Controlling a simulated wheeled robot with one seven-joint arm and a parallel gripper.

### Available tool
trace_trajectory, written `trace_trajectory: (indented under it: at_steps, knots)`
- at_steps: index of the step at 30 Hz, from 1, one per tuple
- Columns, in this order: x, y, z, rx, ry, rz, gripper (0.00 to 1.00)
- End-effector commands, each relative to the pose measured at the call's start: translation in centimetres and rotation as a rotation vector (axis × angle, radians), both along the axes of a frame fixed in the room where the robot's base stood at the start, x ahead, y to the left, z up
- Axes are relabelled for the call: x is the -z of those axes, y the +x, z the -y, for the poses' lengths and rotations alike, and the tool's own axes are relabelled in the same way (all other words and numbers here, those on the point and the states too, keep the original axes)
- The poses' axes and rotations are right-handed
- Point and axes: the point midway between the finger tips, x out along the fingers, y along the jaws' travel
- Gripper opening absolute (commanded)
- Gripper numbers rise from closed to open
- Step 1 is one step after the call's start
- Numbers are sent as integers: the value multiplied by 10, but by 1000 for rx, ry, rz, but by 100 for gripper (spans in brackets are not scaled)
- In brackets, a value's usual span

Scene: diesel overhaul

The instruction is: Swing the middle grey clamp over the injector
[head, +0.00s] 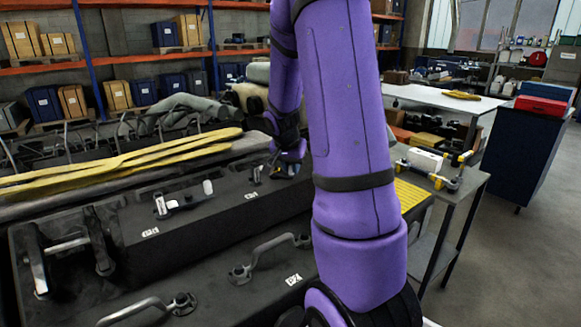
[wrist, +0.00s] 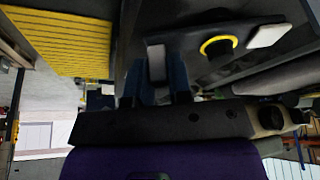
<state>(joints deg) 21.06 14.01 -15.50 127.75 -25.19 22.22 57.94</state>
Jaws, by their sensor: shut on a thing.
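My gripper (wrist: 158,80) has its blue fingers closed around a light grey tab (wrist: 156,60) in the wrist view. The tab sits at one end of a dark bar. A dark round part with a yellow ring (wrist: 218,46), which looks like the injector, stands by the bar. A pale pad (wrist: 268,36) is beyond it. In the head view my gripper (head: 291,157) is low over the engine's dark top, and my arm hides most of what it holds. One clamp (head: 185,201) lies to the left, and a small part of another (head: 254,178) shows beside the gripper.
Bent metal handles (head: 268,250) stand up from the dark engine block in front. Long yellow strips (head: 125,160) lie along its far side. A side table (head: 445,180) carries small parts at the right. Open floor lies beyond it.

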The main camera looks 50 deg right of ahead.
Motion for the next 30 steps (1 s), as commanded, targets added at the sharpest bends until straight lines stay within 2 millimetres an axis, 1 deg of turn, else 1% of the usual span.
trace_trajectory:
  at_steps: [16,30]
  knots:
    - [-1,12,24,-452,0,4,0]
    - [-1,30,35,-822,-1,3,0]
